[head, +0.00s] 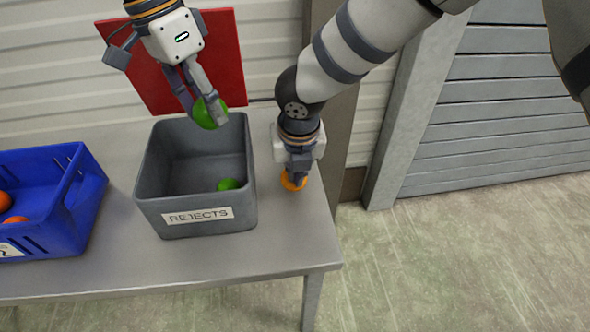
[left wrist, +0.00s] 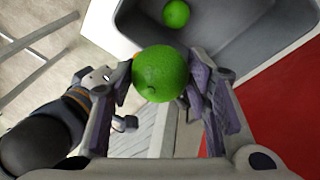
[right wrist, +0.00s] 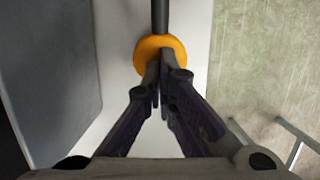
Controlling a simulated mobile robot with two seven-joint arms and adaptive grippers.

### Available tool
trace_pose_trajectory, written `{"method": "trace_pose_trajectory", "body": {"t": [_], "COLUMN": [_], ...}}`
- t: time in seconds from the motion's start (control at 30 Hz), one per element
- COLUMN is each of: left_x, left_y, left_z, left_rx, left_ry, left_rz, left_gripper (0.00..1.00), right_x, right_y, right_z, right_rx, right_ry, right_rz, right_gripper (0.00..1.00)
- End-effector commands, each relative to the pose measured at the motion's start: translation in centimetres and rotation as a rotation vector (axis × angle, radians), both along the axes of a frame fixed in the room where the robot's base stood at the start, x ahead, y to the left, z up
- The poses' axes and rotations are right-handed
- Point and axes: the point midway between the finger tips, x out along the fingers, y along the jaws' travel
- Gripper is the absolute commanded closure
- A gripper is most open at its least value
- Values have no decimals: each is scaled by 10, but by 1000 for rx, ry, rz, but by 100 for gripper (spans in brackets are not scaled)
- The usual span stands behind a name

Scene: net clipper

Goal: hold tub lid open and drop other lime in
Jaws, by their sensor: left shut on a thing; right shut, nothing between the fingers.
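The grey tub (head: 152,190) marked REJECTS stands on the table with its top open. Its red lid (head: 226,60) stands raised behind it and also shows in the left wrist view (left wrist: 290,115). One lime (head: 228,184) lies inside on the tub floor. My left gripper (head: 203,106) is shut on the other lime (left wrist: 160,73), holding it above the tub's back edge. My right gripper (head: 296,170) is shut and empty, pointing down at an orange knob (right wrist: 161,48) on a dark rod, right of the tub. Its fingertips overlap the knob; contact is unclear.
A blue crate (head: 75,205) with orange fruits (head: 6,201) stands left of the tub. The bare table (head: 270,250) lies in front and ends just right of the knob. A corrugated wall is behind; open floor (head: 460,260) is at right.

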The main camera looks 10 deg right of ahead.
Motion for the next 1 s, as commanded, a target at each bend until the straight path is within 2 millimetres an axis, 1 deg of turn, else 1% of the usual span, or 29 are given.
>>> {"method": "trace_pose_trajectory", "body": {"t": [0.03, 0.1, 0.7, 0.83, 1.0], "left_x": [-3, -3, -3, -3, -3], "left_y": [0, 0, 0, 0, 0], "left_z": [-10, -21, -115, -127, -129], "left_rx": [3, 3, 1, 1, 1], "left_ry": [7, 7, 7, 5, 4], "left_rz": [-3, -4, -1, -1, -1], "left_gripper": [84, 84, 84, 84, 84], "right_x": [0, 0, 0, 0, 0], "right_y": [0, 0, 0, 0, 0], "right_z": [0, 0, 0, -1, 0], "right_rx": [0, 0, 0, 0, 0], "right_ry": [0, 1, 1, 1, 1], "right_rz": [0, 0, 0, 0, 0], "right_gripper": [100, 100, 100, 100, 100]}}
